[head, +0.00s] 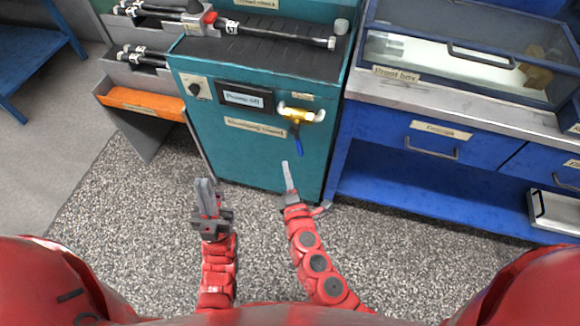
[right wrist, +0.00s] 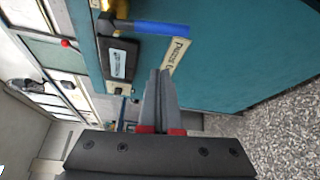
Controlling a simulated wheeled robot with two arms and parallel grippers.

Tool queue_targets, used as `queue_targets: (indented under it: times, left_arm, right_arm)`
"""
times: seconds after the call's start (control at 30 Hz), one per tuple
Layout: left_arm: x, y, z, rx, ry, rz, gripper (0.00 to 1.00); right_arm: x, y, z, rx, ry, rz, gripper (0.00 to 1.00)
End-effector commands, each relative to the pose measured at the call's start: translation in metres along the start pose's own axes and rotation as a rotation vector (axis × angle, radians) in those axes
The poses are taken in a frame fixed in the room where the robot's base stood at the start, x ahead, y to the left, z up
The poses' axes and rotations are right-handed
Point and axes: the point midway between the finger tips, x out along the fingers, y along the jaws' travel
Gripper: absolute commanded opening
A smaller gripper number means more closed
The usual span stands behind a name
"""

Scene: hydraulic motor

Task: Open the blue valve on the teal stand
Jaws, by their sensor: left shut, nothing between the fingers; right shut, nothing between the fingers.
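The blue valve handle (head: 297,141) hangs down from a brass valve body (head: 296,114) on the front of the teal stand (head: 247,157). In the right wrist view the blue handle (right wrist: 160,28) lies sideways near the top of the picture. My right gripper (head: 287,164) is shut and empty, below the handle in the head view and apart from it. In the right wrist view its closed fingers (right wrist: 160,75) point toward the stand's front beside a label. My left gripper (head: 204,183) is shut and empty, in front of the stand's lower left side.
A display reading "Pump off" (head: 245,99) and a black knob (head: 195,89) sit left of the valve. A hose with fittings (head: 270,38) lies on the stand top. Grey bins (head: 140,75) stand left, a blue bench (head: 385,135) right.

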Motion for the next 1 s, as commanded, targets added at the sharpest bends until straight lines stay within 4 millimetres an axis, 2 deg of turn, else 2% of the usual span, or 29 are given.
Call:
queue_targets:
  times: [0.3, 0.47, 0.7, 1.0]
  left_arm:
    - [0.002, 0.0, 0.0, 0.0, 0.0, 0.0, 0.0]
    - [0.0, 0.0, 0.0, 0.0, 0.0, 0.0, 0.0]
    - [0.013, -0.001, -0.002, 0.0, 0.0, 0.0, 0.0]
    - [0.014, -0.001, -0.002, 0.0, 0.0, 0.0, 0.0]
  right_arm:
    - [0.062, 0.001, 0.001, 0.001, 0.0, -0.001, 0.0]
    - [0.088, -0.001, 0.001, 0.002, -0.002, -0.002, 0.0]
    - [0.067, 0.001, 0.025, 0.002, 0.002, -0.002, 0.0]
    - [0.061, 0.0, 0.032, 0.004, 0.003, -0.001, 0.0]
